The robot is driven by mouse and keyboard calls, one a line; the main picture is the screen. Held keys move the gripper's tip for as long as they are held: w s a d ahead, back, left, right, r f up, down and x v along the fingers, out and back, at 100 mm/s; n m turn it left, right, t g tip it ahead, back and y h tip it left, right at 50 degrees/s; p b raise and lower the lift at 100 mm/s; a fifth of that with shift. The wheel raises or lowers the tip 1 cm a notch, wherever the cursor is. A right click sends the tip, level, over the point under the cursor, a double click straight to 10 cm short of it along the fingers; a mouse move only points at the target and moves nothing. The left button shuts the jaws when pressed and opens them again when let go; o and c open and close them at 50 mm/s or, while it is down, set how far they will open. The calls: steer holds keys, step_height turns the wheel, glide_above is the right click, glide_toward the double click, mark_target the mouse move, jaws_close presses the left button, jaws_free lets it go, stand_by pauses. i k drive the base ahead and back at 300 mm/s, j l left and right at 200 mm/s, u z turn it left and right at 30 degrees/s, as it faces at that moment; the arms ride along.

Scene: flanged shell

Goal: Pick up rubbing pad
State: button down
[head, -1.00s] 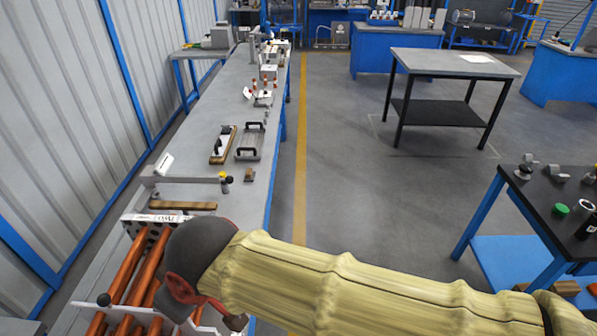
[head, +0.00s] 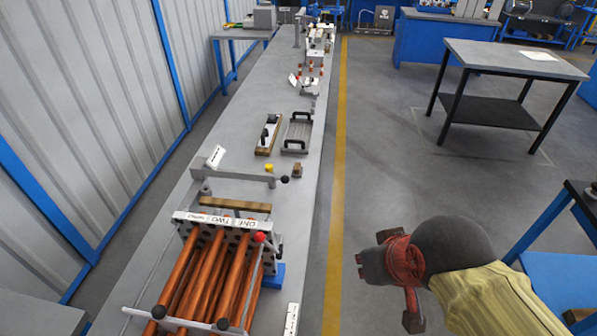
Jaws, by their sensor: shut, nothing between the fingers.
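No label marks the rubbing pad. A small brown block (head: 297,171), which may be it, lies near the right edge of the long grey bench (head: 225,175), beside the end of a grey bar. A wooden-edged board with a black handle (head: 267,137) and a grey plate with two black handles (head: 297,135) lie farther along the bench. My gripper (head: 390,275), dark with red links, is shut and empty. It shows over the floor to the right of the bench, apart from these objects.
A rack of copper-coloured rods (head: 205,275) fills the near end of the bench. A grey-topped table (head: 515,58) stands right; floor between is clear.

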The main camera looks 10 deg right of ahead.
mark_target(297, 170)
steer(key=u, duration=2.85)
steer(key=z, duration=2.8)
steer(key=i+u, duration=0.1)
steer(key=u, duration=0.35)
steer(key=l+u, duration=0.15)
steer(key=u, duration=0.3)
steer(key=i+l+u, duration=0.15)
steer(key=u, duration=0.3)
steer(key=i+l+u, duration=0.3)
steer(key=l, duration=0.55)
steer(key=l+u, duration=0.25)
steer(key=l, duration=0.55)
steer(key=l+u, duration=0.3)
steer(key=l, duration=0.6)
steer(key=i, duration=0.05)
